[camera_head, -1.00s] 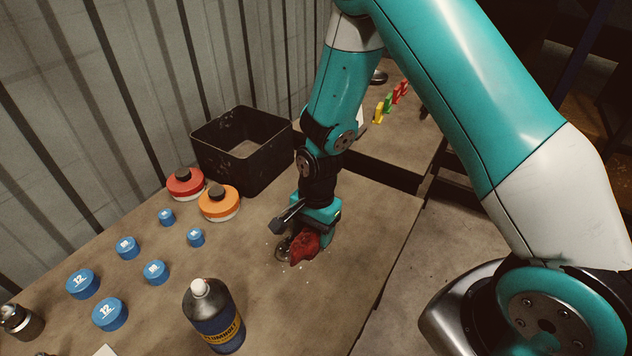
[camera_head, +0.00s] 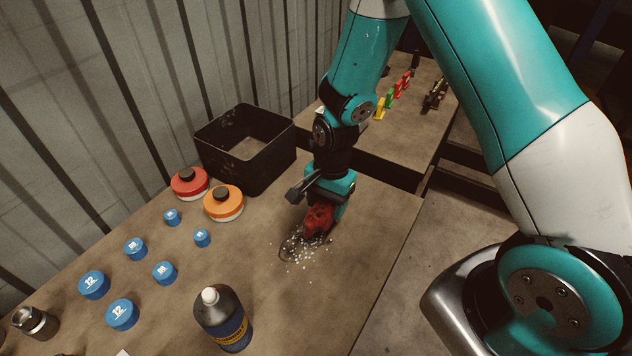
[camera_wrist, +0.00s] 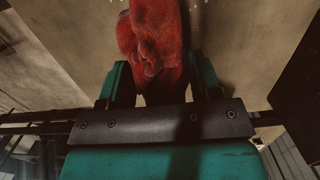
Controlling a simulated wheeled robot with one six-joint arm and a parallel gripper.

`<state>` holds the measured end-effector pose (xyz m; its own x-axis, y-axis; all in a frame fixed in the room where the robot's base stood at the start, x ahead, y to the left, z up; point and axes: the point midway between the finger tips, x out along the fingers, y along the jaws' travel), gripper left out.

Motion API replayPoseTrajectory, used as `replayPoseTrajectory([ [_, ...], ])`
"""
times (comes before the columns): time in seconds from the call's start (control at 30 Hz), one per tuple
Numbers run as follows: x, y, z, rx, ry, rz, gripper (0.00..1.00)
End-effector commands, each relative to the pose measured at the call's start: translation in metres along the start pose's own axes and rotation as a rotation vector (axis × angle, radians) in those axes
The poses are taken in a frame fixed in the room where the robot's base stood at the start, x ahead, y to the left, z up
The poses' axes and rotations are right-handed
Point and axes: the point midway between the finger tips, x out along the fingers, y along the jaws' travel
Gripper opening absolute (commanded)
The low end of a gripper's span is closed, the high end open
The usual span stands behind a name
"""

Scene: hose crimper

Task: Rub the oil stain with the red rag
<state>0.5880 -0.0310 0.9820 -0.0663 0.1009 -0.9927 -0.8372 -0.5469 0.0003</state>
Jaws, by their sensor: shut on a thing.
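The red rag (camera_head: 318,220) is bunched up between the fingers of my gripper (camera_head: 328,208), low over the wooden table. In the wrist view the rag (camera_wrist: 152,40) sticks out beyond the two teal fingers, which are shut on it. The oil stain (camera_head: 292,246) is a dark, ring-like mark on the tabletop with white specks scattered over and around it. The rag is at the stain's upper right edge and hides part of it. I cannot tell whether the rag touches the table.
A black bin (camera_head: 246,150) stands behind, left of my gripper. Red (camera_head: 190,184) and orange (camera_head: 223,203) round containers and several blue caps (camera_head: 122,314) lie left. A bottle (camera_head: 222,318) stands at the front. The table's right part is bare.

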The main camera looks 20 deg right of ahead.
Motion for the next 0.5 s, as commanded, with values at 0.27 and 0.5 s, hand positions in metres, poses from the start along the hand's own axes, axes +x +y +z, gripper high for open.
replayPoseTrajectory([
  [0.27,-0.026,0.001,0.002,0.001,-0.001,0.001,0.36],
  [0.5,-0.027,0.001,0.002,0.002,-0.001,0.0,0.36],
])
